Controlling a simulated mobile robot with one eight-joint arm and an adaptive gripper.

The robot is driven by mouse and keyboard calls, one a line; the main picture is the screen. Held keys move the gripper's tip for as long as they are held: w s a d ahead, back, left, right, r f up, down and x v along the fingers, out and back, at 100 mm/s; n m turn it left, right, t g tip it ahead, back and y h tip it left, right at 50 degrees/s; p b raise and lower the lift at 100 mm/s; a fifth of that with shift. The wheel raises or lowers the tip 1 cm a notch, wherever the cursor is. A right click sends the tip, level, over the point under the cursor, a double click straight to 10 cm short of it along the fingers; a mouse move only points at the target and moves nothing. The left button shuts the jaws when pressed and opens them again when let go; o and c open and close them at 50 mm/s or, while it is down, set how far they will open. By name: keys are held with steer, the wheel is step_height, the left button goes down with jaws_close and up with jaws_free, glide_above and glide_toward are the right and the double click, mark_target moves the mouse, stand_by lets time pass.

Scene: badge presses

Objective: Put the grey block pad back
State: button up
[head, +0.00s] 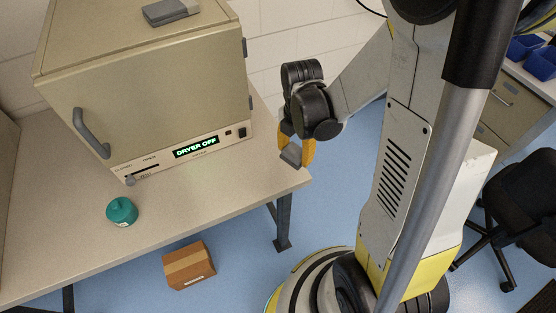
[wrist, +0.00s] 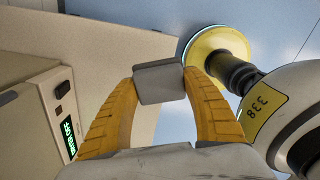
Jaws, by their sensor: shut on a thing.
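My gripper (head: 294,152) is shut on a grey block (head: 291,154), held just beyond the table's right end, beside the dryer. In the wrist view the grey block (wrist: 160,81) sits between the yellow fingertips of my gripper (wrist: 161,84). Another grey block-like item (head: 170,11) lies on top of the dryer (head: 140,95). I cannot tell which of the two is the pad's own place.
The dryer shows "DRYER OFF" and its door is closed. A cardboard box (head: 189,265) lies on the blue floor. A black chair (head: 515,205) and a drawer desk are at the right.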

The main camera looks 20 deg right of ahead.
steer(key=b, duration=0.3)
glide_above(263, 168)
step_height(263, 168, down, 6)
steer(key=shift+f, duration=0.1)
step_height(263, 168, down, 4)
steer(key=shift+w+f+b, duration=0.1)
steer(key=shift+b, duration=1.1)
steer(key=o, duration=1.3)
